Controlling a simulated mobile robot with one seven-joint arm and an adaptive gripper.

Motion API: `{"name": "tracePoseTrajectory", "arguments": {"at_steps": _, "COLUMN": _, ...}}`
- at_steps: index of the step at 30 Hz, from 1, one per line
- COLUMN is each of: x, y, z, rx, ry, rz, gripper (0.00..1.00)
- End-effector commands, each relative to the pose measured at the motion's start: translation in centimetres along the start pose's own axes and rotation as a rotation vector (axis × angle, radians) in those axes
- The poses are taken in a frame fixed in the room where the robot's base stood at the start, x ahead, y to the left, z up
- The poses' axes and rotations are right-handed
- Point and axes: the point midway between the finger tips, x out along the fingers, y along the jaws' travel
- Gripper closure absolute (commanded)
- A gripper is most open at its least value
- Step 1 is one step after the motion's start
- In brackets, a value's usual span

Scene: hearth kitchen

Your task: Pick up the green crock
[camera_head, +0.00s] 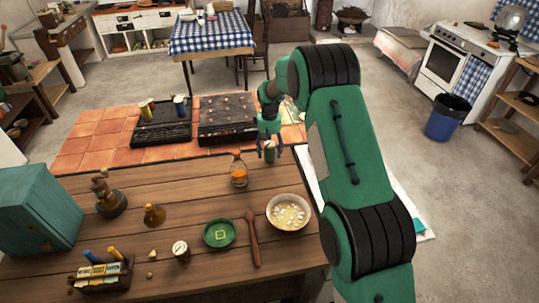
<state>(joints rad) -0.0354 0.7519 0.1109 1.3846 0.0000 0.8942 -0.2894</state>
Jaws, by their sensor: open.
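A small dull green cylinder (269,154), which looks like the green crock, is at the back right edge of the wooden table (150,262). My gripper (269,147) reaches down over it from above, with its fingers open, one on each side of the cylinder. I cannot tell whether the fingers touch it. My gripper hides its upper part, and its base is too small to make out clearly.
An amber bottle (239,172) stands close by on the left. A bowl with white pieces (289,212), a wooden spoon (252,238) and a green dish (218,233) lie nearer. A black cooktop (228,118) on the tiled surface is behind. The floor at right is fairly open.

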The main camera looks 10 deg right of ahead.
Motion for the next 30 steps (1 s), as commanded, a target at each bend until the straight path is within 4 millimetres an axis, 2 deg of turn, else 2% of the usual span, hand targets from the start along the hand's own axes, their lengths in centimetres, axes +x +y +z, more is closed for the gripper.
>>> {"name": "tracePoseTrajectory", "arguments": {"at_steps": 1, "x": 0.9, "y": 0.0, "z": 0.0, "rx": 0.0, "ry": -0.001, "rz": 0.0, "gripper": 0.36}}
{"name": "tracePoseTrajectory", "arguments": {"at_steps": 7, "x": 2.4, "y": 0.0, "z": 0.0, "rx": 0.0, "ry": 0.001, "rz": 0.0, "gripper": 0.36}}
{"name": "tracePoseTrajectory", "arguments": {"at_steps": 24, "x": 2.5, "y": 0.0, "z": 0.0, "rx": 0.0, "ry": 0.0, "rz": 0.0, "gripper": 0.36}}
{"name": "tracePoseTrajectory", "arguments": {"at_steps": 26, "x": 2.5, "y": 0.0, "z": 0.0, "rx": 0.0, "ry": 0.0, "rz": 0.0, "gripper": 0.44}}
{"name": "tracePoseTrajectory", "arguments": {"at_steps": 30, "x": 2.5, "y": 0.0, "z": 0.0, "rx": 0.0, "ry": 0.0, "rz": 0.0, "gripper": 0.72}}
